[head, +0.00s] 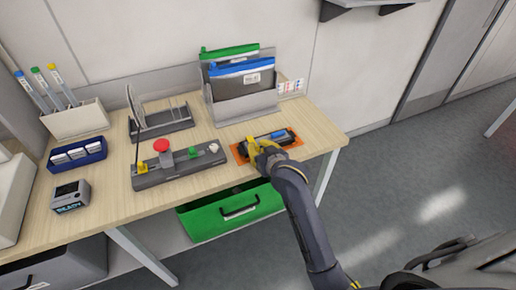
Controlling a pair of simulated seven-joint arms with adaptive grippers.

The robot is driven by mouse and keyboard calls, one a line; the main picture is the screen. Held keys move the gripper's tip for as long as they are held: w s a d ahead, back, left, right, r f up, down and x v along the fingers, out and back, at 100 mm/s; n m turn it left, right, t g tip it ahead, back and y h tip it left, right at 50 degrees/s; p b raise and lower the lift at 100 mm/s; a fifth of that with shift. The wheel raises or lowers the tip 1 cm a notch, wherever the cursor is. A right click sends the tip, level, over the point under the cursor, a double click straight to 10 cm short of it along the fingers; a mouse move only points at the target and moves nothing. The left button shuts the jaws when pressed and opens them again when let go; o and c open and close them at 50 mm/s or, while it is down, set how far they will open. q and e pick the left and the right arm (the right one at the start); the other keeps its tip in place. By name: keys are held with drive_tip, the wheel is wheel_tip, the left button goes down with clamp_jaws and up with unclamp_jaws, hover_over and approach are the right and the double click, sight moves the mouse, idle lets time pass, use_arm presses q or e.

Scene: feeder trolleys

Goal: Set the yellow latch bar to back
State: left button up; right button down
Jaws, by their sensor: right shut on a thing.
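A black device (265,138) with a blue part on top lies on an orange mat (296,146) at the right end of the wooden table. A yellow bar (251,147), which I take for the latch bar, shows at the device's left front. My right gripper (258,149) reaches in from the lower right and is shut on this bar. The gripper and wrist hide part of the bar and the device's front, so the bar's exact position cannot be told. My left gripper is not in view.
A grey control panel (180,170) with a red button, a green part and a small yellow part stands left of the mat. A file holder (245,106) stands behind the device. A green drawer (232,212) is below the table edge.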

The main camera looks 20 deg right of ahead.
drive_tip(key=shift+w+r, duration=0.25)
drive_tip(key=shift+r, duration=0.1)
drive_tip(key=shift+w+a+r, duration=0.15)
drive_tip(key=shift+w+r, duration=0.7)
drive_tip(key=shift+r, duration=0.25)
drive_tip(key=shift+w+a+r, duration=0.1)
drive_tip(key=shift+w+r, duration=0.65)
drive_tip(key=shift+w, duration=0.45)
idle(0.5)
drive_tip(key=c, duration=1.3)
unclamp_jaws()
drive_tip(key=shift+s, duration=0.1)
drive_tip(key=v, duration=1.1)
drive_tip(key=shift+s+r, duration=0.2)
drive_tip(key=shift+s, duration=0.15)
